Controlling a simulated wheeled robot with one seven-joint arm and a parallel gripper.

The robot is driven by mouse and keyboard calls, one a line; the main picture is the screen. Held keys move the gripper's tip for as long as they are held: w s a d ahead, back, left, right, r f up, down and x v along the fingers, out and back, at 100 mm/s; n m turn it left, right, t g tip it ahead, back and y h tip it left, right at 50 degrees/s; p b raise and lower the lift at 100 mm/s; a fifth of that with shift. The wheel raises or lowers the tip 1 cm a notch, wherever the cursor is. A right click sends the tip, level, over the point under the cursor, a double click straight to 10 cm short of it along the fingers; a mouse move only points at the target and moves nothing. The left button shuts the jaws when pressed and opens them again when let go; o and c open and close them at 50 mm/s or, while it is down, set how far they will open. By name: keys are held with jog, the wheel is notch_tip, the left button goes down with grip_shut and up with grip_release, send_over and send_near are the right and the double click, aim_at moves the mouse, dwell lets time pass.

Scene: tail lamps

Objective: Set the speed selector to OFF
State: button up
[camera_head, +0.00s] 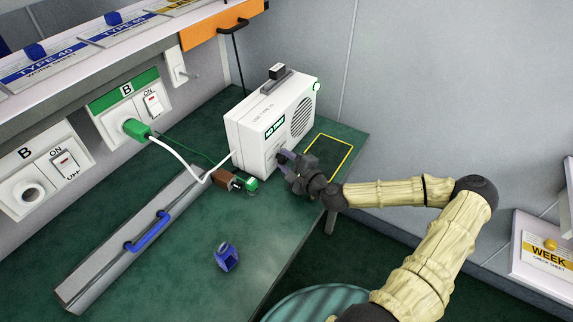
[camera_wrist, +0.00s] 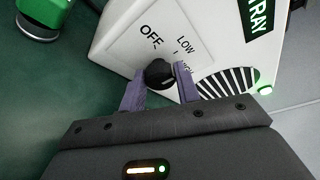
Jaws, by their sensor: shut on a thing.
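The speed selector is a black round knob (camera_wrist: 159,74) on the white panel of a boxy white machine (camera_head: 262,128). The labels OFF and LOW are readable around it in the wrist view; a third label is partly hidden behind a finger. My gripper (camera_head: 284,158) is at the machine's front, low on the panel. In the wrist view, the purple fingers of my gripper (camera_wrist: 160,76) stand on either side of the knob and are shut on it. I cannot tell clearly which label the knob points to.
A green lamp (camera_head: 317,87) glows on the machine. A small brown-and-green item (camera_head: 240,184) lies close to the gripper. A blue object (camera_head: 227,257) and a metal bar with a blue handle (camera_head: 130,245) are on the green bench (camera_head: 200,270). A yellow-outlined area (camera_head: 330,155) is empty.

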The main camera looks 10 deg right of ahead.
jog(key=shift+s+a+f+n+t+b, duration=0.15)
jog(key=shift+n+t+b, duration=0.25)
jog(key=shift+n+b, duration=0.5)
jog(key=shift+w+d+f+n+t+b, duration=0.1)
jog(key=shift+n+t+b, duration=0.3)
jog(key=shift+n+b, duration=0.45)
jog(key=shift+n, duration=0.25)
jog(key=o, duration=1)
jog(key=shift+r, duration=0.1)
